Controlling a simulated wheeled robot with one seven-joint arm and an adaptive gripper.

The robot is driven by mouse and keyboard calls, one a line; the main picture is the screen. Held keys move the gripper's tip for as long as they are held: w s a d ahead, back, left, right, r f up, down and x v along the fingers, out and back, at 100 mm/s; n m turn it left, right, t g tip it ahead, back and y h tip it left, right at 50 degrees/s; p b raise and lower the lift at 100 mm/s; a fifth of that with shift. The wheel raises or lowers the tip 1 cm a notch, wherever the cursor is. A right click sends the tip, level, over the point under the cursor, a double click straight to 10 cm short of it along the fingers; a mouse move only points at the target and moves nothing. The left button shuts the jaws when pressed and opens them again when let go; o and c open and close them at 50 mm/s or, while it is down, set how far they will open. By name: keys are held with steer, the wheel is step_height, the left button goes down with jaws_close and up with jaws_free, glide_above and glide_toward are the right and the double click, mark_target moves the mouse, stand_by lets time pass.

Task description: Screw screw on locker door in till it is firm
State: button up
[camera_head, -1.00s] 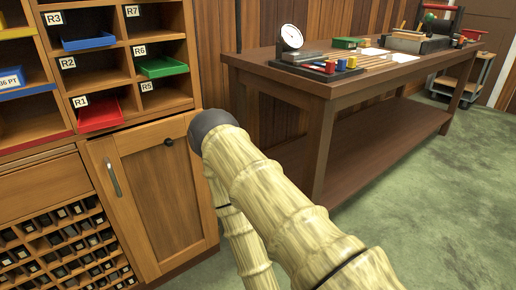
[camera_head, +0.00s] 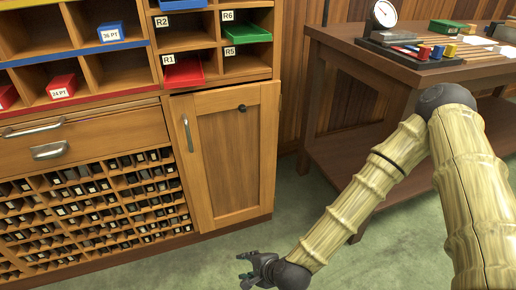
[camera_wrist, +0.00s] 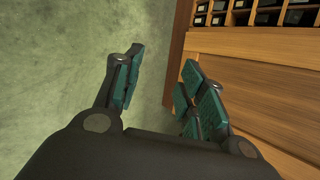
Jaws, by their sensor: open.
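The locker door (camera_head: 228,160) is a wooden panel door at the right end of the cabinet, with a vertical metal handle (camera_head: 188,134) on its left side. A small dark round screw (camera_head: 242,108) sits near the top right of the door's panel. My gripper (camera_head: 244,270) is open and empty, low over the green floor in front of the cabinet, well below and apart from the screw. In the wrist view my gripper (camera_wrist: 158,95) shows its teal finger pads spread apart over the floor. The screw is not visible in that view.
Small slots with dark blocks (camera_head: 90,200) fill the cabinet's lower left. Coloured bins, including a red one (camera_head: 184,72), sit in cubbies above. A wooden workbench (camera_head: 410,70) stands right, behind my arm. Green floor (camera_head: 215,258) is clear before the cabinet.

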steer(key=w+a+r+m+t, duration=0.25)
steer(key=w+r+m, duration=0.25)
steer(key=w+r, duration=0.3)
steer(key=m+t, duration=0.7)
steer(key=m, duration=0.5)
glide_toward(244, 109)
steer(key=shift+h, duration=0.3)
steer(key=b+x, duration=0.1)
steer(key=x, duration=0.5)
steer(key=shift+w+a+f+b, duration=0.15)
steer(key=shift+w+a+b, duration=0.1)
steer(key=shift+w+b, duration=0.15)
steer(key=shift+x, duration=0.95)
steer(key=shift+a, duration=0.1)
